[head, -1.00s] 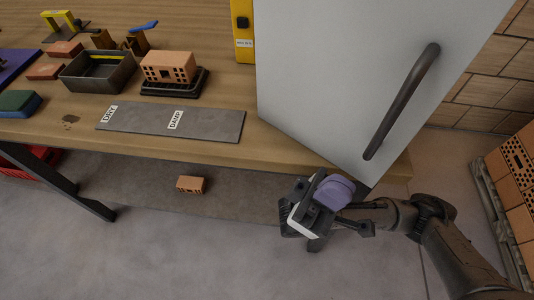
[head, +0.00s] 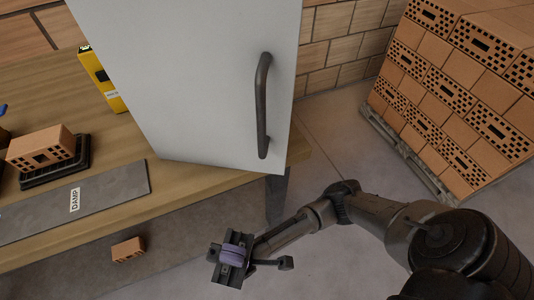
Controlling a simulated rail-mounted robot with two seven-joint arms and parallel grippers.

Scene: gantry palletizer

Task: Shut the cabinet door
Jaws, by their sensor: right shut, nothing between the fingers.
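The cabinet door (head: 190,70) is a flat white panel standing at the right end of the workbench. A dark vertical bar handle (head: 262,105) is on its right side. My right gripper (head: 228,268) is low in front of the bench, below and apart from the door and handle. It is shut and empty. My left gripper is not in view.
The wooden bench (head: 95,145) bears a brick (head: 40,147) on a black stand, a grey strip (head: 100,195) marked DAMP and a yellow case (head: 103,80). A loose brick (head: 128,249) lies below. Stacked bricks (head: 455,100) on a pallet stand right, with clear floor between.

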